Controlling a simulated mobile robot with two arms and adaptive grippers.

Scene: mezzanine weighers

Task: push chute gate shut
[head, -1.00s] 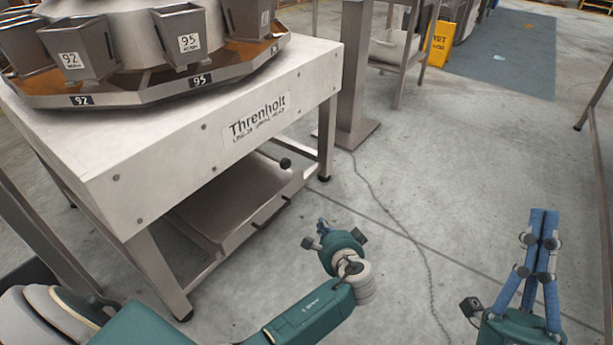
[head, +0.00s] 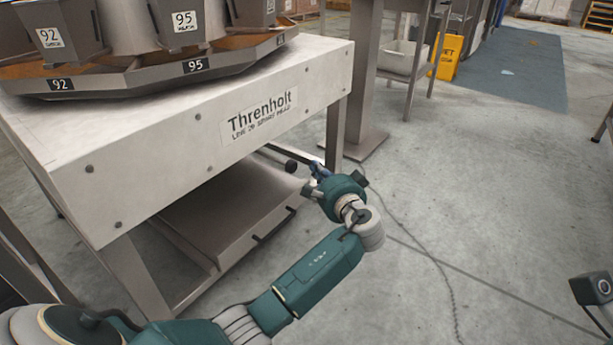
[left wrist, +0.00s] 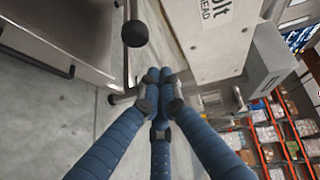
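A black ball knob (head: 291,166) shows by the plate's far right end. The knob also shows in the left wrist view (left wrist: 135,33), on a thin rod. My left gripper (head: 314,172) is just right of the knob in the head view. Its blue fingers (left wrist: 157,76) are closed together with nothing between them, and the knob appears apart from the tips. My right gripper's fingers are out of frame.
Weigh buckets numbered 92 (head: 60,42) and 95 (head: 182,25) sit on the stand. A stand leg (head: 336,135) and a grey post (head: 357,90) rise near my left gripper. A cable (head: 440,275) lies on the floor.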

